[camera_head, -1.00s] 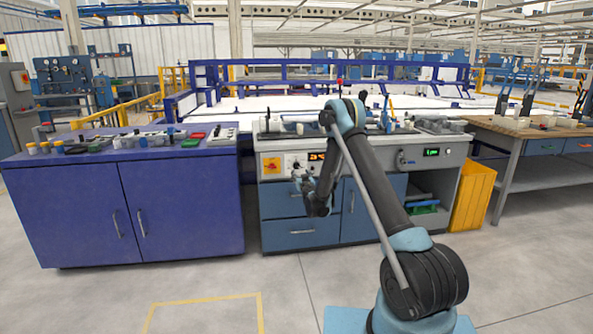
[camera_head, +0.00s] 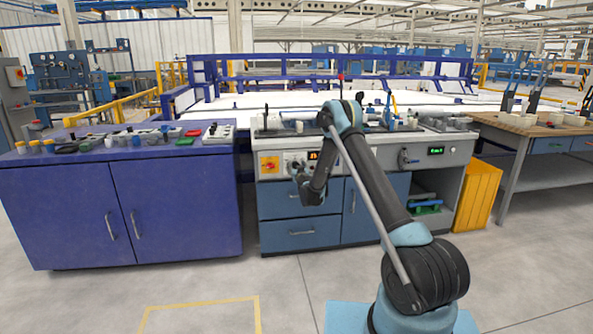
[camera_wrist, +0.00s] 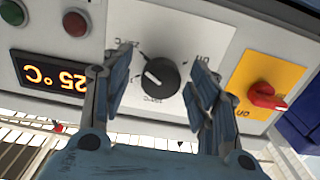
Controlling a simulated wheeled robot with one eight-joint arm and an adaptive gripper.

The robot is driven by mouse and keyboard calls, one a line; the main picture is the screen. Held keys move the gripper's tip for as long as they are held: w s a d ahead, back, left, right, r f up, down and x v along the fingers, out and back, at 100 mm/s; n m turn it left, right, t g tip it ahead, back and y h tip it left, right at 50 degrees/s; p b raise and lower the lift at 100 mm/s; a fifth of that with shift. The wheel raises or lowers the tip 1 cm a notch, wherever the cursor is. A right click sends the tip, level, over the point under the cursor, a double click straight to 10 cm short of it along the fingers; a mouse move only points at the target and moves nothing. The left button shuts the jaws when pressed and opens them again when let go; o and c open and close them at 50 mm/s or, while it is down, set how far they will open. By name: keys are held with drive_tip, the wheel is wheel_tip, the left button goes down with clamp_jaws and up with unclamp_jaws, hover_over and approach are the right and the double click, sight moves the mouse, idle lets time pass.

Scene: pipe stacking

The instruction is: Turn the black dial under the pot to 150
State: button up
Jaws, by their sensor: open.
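The black dial (camera_wrist: 160,77) sits on a white plate on the workbench's front panel, with a light pointer mark on its face. The wrist view is turned upside down. My gripper (camera_wrist: 158,85) is open, with one finger on each side of the dial and a gap on both sides. In the head view my gripper (camera_head: 298,172) is in front of the panel and partly covers the dial area. An orange display (camera_wrist: 55,77) beside the dial reads 25 °C. No pot can be made out clearly.
A red switch on a yellow plate (camera_wrist: 265,92) is beside the dial; it also shows in the head view (camera_head: 269,165). A green button (camera_wrist: 12,12) and a red button (camera_wrist: 75,22) are near the display. A blue cabinet (camera_head: 120,215) stands at left, a yellow bin (camera_head: 478,197) at right.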

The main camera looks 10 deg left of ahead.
drive_tip(key=shift+a, duration=0.1)
drive_tip(key=c, duration=1.1)
drive_tip(key=shift+o, duration=0.2)
drive_tip(key=shift+n, duration=0.4)
drive_tip(key=n, duration=2.3)
drive_tip(key=shift+s+r, duration=0.15)
